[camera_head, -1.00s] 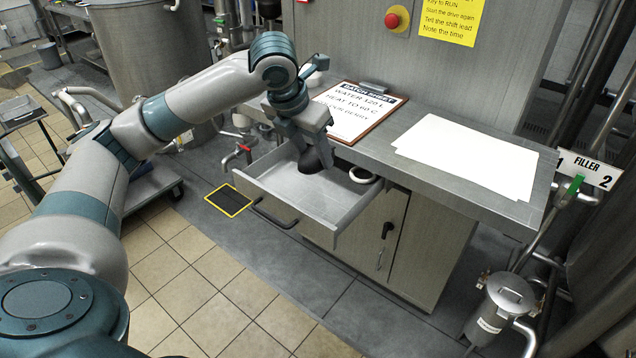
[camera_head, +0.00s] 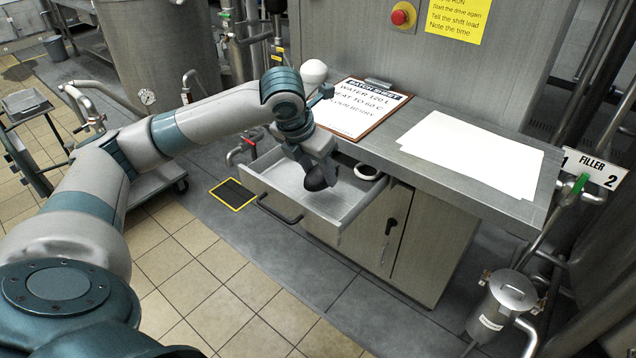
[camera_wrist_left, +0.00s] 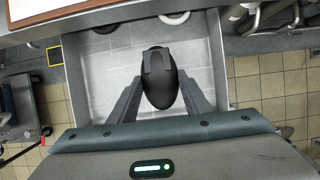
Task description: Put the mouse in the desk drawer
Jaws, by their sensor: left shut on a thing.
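The black mouse (camera_wrist_left: 159,78) is between the two fingers of my left gripper (camera_wrist_left: 160,95) in the left wrist view. In the head view my left gripper (camera_head: 320,172) points down over the open desk drawer (camera_head: 343,222), and the dark mouse (camera_head: 317,183) shows at its fingertips. The gripper is shut on the mouse. The mouse is within the drawer's outline; I cannot tell whether it touches the drawer floor. The drawer is pulled out below the worktop (camera_head: 440,160). My right gripper is not in view.
A white ring-shaped thing (camera_head: 367,172) lies in the drawer's back right part. A clipboard sheet (camera_head: 355,108) and blank white papers (camera_head: 470,145) lie on the worktop above. A white rounded object (camera_head: 313,72) stands near the clipboard. The drawer's middle floor is mostly bare.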

